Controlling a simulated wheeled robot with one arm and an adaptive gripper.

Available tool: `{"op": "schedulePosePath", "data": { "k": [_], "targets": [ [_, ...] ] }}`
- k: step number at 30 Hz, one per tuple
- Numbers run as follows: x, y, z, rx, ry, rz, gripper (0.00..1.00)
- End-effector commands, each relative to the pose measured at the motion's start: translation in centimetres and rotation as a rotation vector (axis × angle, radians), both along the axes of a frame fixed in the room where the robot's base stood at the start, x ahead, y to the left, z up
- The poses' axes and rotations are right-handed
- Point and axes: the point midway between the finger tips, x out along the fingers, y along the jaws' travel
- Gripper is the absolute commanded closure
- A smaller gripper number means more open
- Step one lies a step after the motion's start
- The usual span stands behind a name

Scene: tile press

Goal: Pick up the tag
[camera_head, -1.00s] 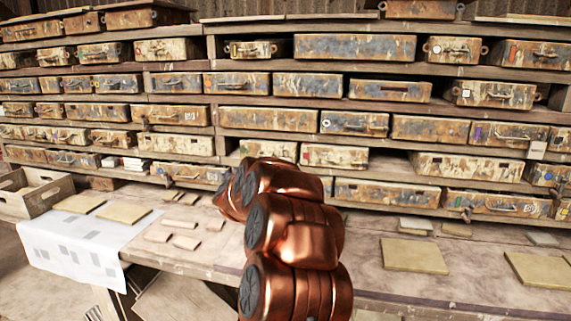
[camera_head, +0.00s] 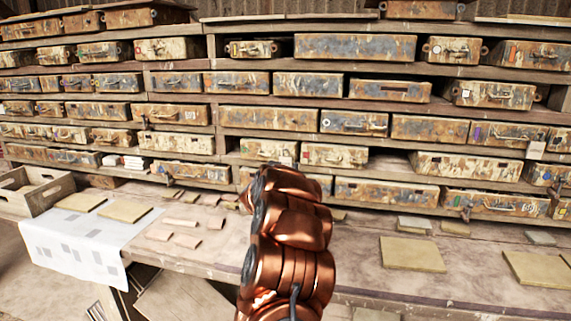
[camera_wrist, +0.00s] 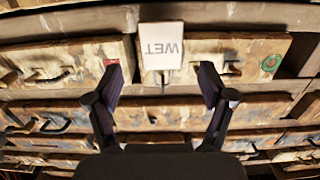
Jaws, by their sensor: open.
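A white tag (camera_wrist: 162,42) with the word WET, upside down in the wrist view, is at the shelf front, between a drawer with a red mark and one with a green mark. In the head view, a small pale patch above my arm looks like the same tag (camera_head: 287,161). My gripper (camera_wrist: 160,80) is open. Its two dark fingers are apart on either side of the tag's lower part in the wrist view, with nothing held. Whether they reach as deep as the tag is unclear. In the head view my arm hides the gripper.
Shelves of rusty drawers (camera_head: 355,47) fill the back. Another pale tag (camera_head: 537,150) hangs at the right. The bench (camera_head: 340,262) in front carries tiles (camera_head: 412,253), small pieces and a white cloth (camera_head: 85,240). A wooden crate (camera_head: 40,192) stands at the left.

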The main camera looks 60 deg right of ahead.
Motion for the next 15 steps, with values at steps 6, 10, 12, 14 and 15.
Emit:
{"op": "schedulePosePath", "data": {
  "k": [6, 10, 12, 14, 15],
  "targets": [
    [0.8, -1.7, -0.2, -0.002, 0.002, -0.002, 0.19],
    [1.2, -2.8, -0.3, -0.001, 0.001, -0.003, 0.19],
    [1.4, -3.4, -0.4, -0.001, 0.001, -0.003, 0.19],
    [1.6, -3.7, -0.5, 0.0, 0.001, -0.003, 0.19],
    [1.6, -3.9, -0.5, 0.0, 0.001, -0.002, 0.19]
  ]
}}
